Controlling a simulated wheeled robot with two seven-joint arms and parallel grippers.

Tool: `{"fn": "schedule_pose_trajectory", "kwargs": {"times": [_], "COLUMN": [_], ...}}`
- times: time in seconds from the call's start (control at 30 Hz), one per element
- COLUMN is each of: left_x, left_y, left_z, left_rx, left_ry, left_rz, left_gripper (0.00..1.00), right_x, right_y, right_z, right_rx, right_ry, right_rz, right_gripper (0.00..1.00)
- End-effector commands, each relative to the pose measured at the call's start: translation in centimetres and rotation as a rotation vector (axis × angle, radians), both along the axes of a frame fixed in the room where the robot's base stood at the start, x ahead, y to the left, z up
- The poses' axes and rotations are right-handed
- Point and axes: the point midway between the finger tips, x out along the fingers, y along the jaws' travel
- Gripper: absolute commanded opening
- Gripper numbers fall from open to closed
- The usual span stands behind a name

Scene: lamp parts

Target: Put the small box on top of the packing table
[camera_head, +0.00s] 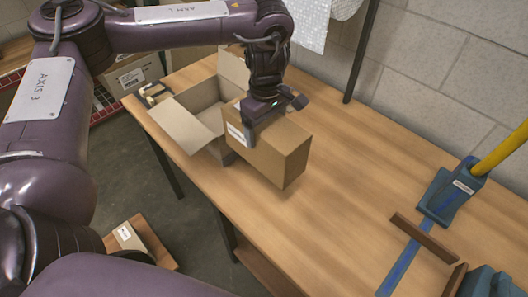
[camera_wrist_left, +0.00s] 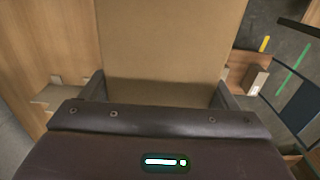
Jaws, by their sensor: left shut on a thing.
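A small brown cardboard box (camera_head: 267,150) with a white label is in my left gripper (camera_head: 262,115), over the wooden packing table (camera_head: 345,180). The gripper reaches down from above and is shut on the box's upper part. The box is a little tilted in the head view, and I cannot tell whether its underside touches the table. In the left wrist view the box (camera_wrist_left: 170,45) fills the middle between the two fingers of my left gripper (camera_wrist_left: 160,92). My right gripper is not in view.
An open cardboard box (camera_head: 195,110) stands on the table just left of the held box. A tape dispenser (camera_head: 152,94) lies at the table's left end. A blue tool with a yellow handle (camera_head: 455,190) stands at the right. The table's middle is clear.

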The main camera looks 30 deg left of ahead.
Motion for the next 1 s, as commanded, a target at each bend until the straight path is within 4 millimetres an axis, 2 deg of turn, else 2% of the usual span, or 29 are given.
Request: {"fn": "schedule_pose_trajectory", "kwargs": {"times": [0.03, 0.1, 0.23, 0.33, 0.53, 0.73, 1.0], "left_x": [-0.1, -0.1, 0.0, 0.0, 0.1, 0.0, 0.1], "left_y": [-0.1, 0.0, -0.1, -0.1, 0.0, -0.1, -0.1], "left_z": [-1.4, -3.0, -5.5, -6.7, -7.9, -10.4, -11.0], "left_rx": [-0.003, -0.004, -0.003, -0.002, -0.002, -0.002, -0.001], "left_ry": [0.003, 0.004, 0.002, 0.000, -0.002, 0.000, -0.003], "left_rz": [0.001, 0.002, 0.002, 0.000, 0.000, 0.000, -0.001], "left_gripper": [0.31, 0.31, 0.31, 0.31, 0.31, 0.31, 0.31], "right_x": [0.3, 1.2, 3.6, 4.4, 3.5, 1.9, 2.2], "right_y": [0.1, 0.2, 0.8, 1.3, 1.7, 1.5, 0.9], "right_z": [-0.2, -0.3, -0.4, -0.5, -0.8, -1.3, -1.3], "right_rx": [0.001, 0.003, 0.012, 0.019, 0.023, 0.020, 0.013], "right_ry": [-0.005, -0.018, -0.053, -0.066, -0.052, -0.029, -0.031], "right_rz": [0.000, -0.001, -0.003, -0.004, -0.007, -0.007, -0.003], "right_gripper": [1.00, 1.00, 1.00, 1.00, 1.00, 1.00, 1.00]}}
